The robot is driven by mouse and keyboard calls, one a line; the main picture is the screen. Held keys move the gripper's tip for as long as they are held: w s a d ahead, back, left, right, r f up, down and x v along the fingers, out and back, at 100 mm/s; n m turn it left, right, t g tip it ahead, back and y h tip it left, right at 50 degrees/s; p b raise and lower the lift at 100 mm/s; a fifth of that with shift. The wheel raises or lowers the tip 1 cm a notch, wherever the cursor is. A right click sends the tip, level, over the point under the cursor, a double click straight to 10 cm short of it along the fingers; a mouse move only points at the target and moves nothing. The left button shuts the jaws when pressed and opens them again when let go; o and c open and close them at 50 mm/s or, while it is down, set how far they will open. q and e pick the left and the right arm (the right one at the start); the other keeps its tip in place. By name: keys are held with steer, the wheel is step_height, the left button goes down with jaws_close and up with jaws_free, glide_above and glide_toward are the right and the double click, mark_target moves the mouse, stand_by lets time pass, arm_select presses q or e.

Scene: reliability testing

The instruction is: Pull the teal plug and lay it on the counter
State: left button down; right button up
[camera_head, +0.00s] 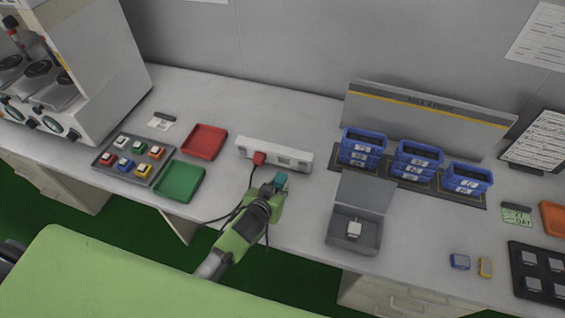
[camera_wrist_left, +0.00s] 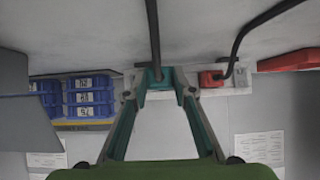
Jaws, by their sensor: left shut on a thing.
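The teal plug (camera_head: 281,179) is between the fingertips of my left gripper (camera_head: 274,188), just in front of the white power strip (camera_head: 275,149) in the head view. In the left wrist view, the plug (camera_wrist_left: 158,77) sits between the two fingertips of my left gripper (camera_wrist_left: 159,92), with a dark cable running up from it. My left gripper is shut on it. The plug appears off the strip, though the gap is hard to judge. A red plug (camera_head: 259,158) is in the strip, to the left. My right gripper is in neither view.
A green tray (camera_head: 180,181) and a red tray (camera_head: 204,141) lie left of the strip. A grey open box (camera_head: 354,230) stands to the right, with blue bins (camera_head: 418,160) behind it. The counter (camera_head: 300,205) is bare between my gripper and the box.

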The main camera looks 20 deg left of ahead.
arm_select(q)
steer(key=shift+s+d, duration=0.95)
steer(key=shift+d, duration=0.3)
steer(key=shift+s+d, duration=0.9)
steer(key=shift+d, duration=0.35)
steer(key=shift+f+b, duration=1)
steer(key=shift+f, duration=0.45)
steer(key=c, duration=1.6)
jaws_free()
steer(key=v, duration=1.2)
steer(key=shift+r, duration=0.1)
